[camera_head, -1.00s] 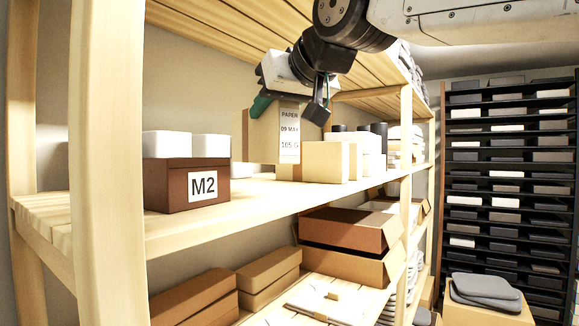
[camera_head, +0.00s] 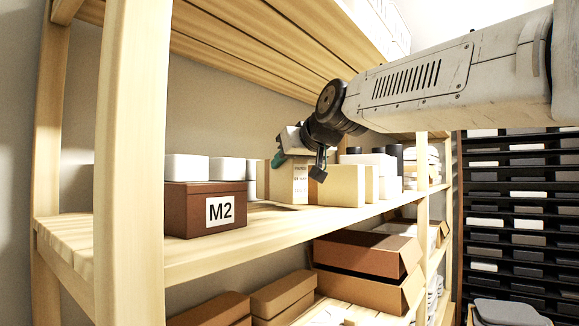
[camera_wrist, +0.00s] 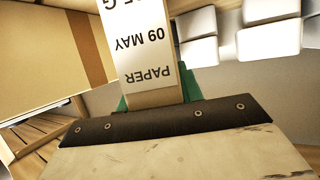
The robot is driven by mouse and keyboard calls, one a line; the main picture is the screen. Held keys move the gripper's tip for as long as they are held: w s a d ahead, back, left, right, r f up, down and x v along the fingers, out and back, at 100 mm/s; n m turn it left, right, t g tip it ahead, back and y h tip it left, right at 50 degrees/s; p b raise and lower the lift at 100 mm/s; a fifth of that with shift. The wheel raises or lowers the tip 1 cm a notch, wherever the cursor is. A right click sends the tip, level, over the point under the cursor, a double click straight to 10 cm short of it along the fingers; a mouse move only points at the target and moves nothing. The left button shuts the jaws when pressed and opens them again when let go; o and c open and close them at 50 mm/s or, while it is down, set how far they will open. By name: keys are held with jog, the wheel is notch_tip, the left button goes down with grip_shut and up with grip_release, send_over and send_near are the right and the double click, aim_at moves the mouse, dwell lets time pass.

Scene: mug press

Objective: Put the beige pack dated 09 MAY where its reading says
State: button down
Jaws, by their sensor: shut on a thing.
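The beige pack (camera_head: 300,184) is upright over the middle shelf, and its white label faces outward. In the wrist view the pack (camera_wrist: 150,96) shows its label upside down, reading PAPER, 09 MAY and part of a line ending in G. My gripper (camera_head: 299,162) is shut on the top of the pack, with a green finger pad at its left and a dark finger at its right. I cannot tell whether the pack's base touches the shelf. A brown box marked M2 (camera_head: 190,222) stands at the shelf's near left.
White boxes (camera_head: 186,168) show at the brown box's top. Beige boxes (camera_head: 341,186) stand close to the pack's right. The middle shelf (camera_head: 270,228) has bare boards between the brown box and these. A shelf board (camera_head: 260,62) hangs above. An upright post (camera_head: 132,160) stands at left.

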jog(key=shift+f, duration=0.45)
jog(key=shift+f, duration=0.15)
jog(key=c, duration=0.9)
grip_release()
jog(key=shift+s+r, duration=0.15)
jog(key=shift+r, duration=0.05)
jog(key=v, duration=1.1)
jog(key=shift+s+d+r, duration=0.15)
jog(key=shift+s+d, duration=0.05)
jog(key=shift+s, duration=0.1)
